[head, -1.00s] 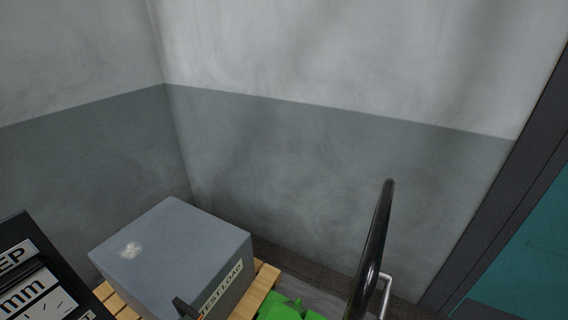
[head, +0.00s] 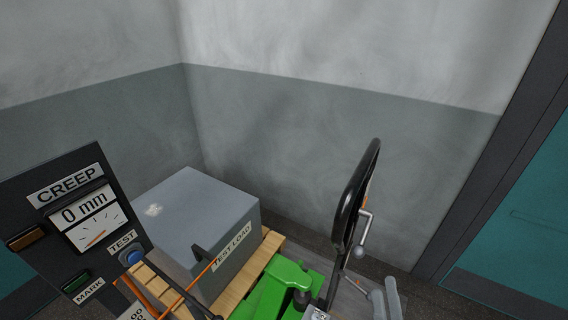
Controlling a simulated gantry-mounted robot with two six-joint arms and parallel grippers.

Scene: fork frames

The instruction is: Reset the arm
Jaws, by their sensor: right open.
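A green pallet truck (head: 282,282) stands at the bottom middle of the head view. Its black loop handle (head: 347,225) rises to the right, with a metal lever (head: 364,232) on it. My right gripper (head: 384,288) shows as two pale grey fingers at the bottom edge, right of the handle's base. It is open, with nothing seen between the fingers. I cannot tell if it touches the truck. My left gripper is not in view.
A grey block labelled TEST LOAD (head: 195,220) sits on a wooden pallet (head: 262,258). At left, a dark panel (head: 45,225) has a CREEP gauge reading 0 mm and TEST and MARK buttons. Grey walls stand behind; a dark frame (head: 480,195) borders teal at right.

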